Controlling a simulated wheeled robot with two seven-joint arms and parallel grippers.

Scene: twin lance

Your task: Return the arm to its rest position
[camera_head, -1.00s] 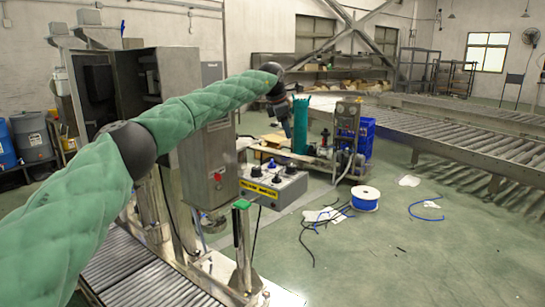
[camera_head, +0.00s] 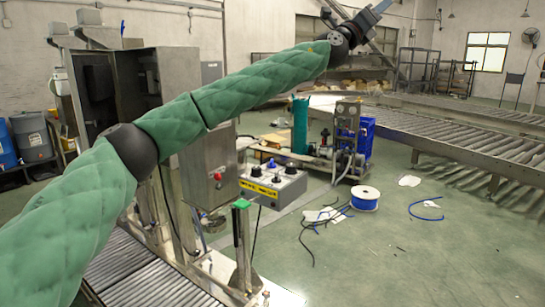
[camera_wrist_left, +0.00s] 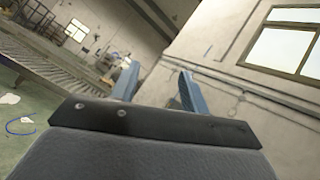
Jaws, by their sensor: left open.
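My left arm, in a green padded sleeve with dark joints, reaches from the lower left up to the top of the head view. My left gripper (camera_head: 381,7) is raised at the top edge, tilted up and to the right, and partly cut off by the frame. In the left wrist view its two blue fingers (camera_wrist_left: 158,87) stand apart with nothing between them, so it is open and empty. Behind the fingers are a bare wall and a window. My right gripper is not in view.
A roller conveyor (camera_head: 450,135) runs at the right. A blue and white cable spool (camera_head: 365,199) lies on the floor. Space around the raised gripper looks clear.

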